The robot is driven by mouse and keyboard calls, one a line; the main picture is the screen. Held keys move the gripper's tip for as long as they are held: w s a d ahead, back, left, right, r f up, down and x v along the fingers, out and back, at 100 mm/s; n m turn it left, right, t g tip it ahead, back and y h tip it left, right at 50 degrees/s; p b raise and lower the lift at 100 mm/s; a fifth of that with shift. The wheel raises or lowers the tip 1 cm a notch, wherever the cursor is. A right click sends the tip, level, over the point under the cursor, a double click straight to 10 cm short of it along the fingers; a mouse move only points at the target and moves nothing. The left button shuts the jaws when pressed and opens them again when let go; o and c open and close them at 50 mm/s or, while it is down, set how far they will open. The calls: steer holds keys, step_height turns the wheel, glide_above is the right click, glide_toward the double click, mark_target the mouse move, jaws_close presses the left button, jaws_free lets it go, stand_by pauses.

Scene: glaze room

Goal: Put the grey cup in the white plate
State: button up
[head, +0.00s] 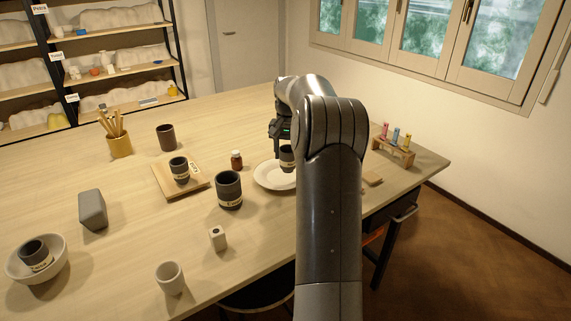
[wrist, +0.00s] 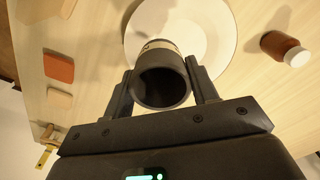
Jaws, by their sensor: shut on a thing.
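My gripper (head: 283,142) is shut on a dark grey cup with a cream label band (head: 287,157). In the wrist view the cup (wrist: 162,82) sits between the two fingers, its open mouth facing the camera. The white plate (head: 262,180) lies on the table under the cup, partly hidden by my arm in the head view. It also shows behind the cup in the wrist view (wrist: 215,35). The cup is at or just above the plate; I cannot tell whether its base touches.
A small brown bottle (head: 236,159) stands left of the plate. A larger dark cup (head: 229,190) stands nearer, and another dark cup (head: 180,170) is on a wooden board (head: 165,186). A rack of coloured vials (head: 394,151) and a flat block (head: 373,179) are to the right.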

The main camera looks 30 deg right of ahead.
mark_target(286, 164)
steer(key=shift+w+a+f, duration=0.25)
steer(key=shift+w+f, duration=0.1)
steer(key=shift+w, duration=0.05)
steer(key=shift+f, duration=1.85)
steer(key=shift+f, duration=0.1)
steer(key=o, duration=1)
steer(key=shift+o, duration=0.2)
